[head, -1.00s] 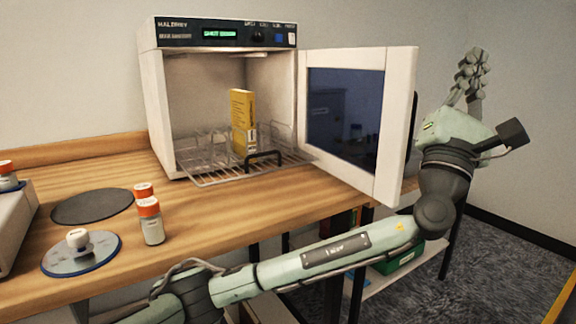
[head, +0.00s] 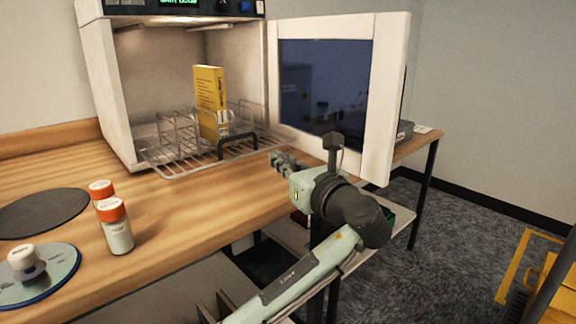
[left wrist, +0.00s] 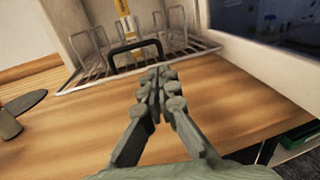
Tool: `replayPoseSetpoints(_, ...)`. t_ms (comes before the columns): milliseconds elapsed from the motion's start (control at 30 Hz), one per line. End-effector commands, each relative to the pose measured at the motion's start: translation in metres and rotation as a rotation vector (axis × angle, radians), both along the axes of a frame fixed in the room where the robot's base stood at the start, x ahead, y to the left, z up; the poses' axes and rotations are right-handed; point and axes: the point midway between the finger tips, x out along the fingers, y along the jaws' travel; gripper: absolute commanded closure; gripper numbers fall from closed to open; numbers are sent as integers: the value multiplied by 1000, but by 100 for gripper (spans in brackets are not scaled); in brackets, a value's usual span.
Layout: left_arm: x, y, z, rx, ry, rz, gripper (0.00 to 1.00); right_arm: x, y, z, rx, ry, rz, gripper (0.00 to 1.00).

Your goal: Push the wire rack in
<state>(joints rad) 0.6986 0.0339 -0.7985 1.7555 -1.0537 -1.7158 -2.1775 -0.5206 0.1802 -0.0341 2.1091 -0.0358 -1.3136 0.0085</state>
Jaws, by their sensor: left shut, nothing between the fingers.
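The wire rack (head: 190,159) sticks out of the front of the open white cabinet (head: 108,95). It has a dark handle (head: 237,146) at its front and carries a yellow box (head: 209,103). In the left wrist view the rack (left wrist: 88,75) and its handle (left wrist: 135,46) lie just beyond my fingers. My left gripper (head: 279,159) is shut and empty, in front of the rack and to the right of the handle in the head view. The fingers (left wrist: 160,76) point toward the rack and look apart from it. My right gripper is not in view.
The cabinet door (head: 392,90) stands open to the right, close behind my left gripper. Two orange-capped bottles (head: 117,230) and a round plate with a white-topped item (head: 60,262) stand on the wooden counter (head: 180,215) at left. Counter space before the rack is clear.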

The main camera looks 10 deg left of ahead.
Motion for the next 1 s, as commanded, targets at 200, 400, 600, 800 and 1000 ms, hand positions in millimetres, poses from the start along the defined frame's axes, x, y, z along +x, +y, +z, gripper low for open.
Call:
replayPoseSetpoints(200, 35, 31, 1, 2, -1, 2, 100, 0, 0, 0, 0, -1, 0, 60)
replayPoseSetpoints(400, 55, 47, 1, 1, -1, 0, 100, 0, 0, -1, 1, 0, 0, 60)
replayPoseSetpoints(600, 61, 53, 1, 0, -1, -1, 100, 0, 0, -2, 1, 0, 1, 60)
replayPoseSetpoints(800, 62, 53, 1, 0, -1, -1, 100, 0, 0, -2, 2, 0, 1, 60)
replayPoseSetpoints(1000, 64, 54, 1, 0, -1, -1, 100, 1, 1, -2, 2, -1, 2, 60)
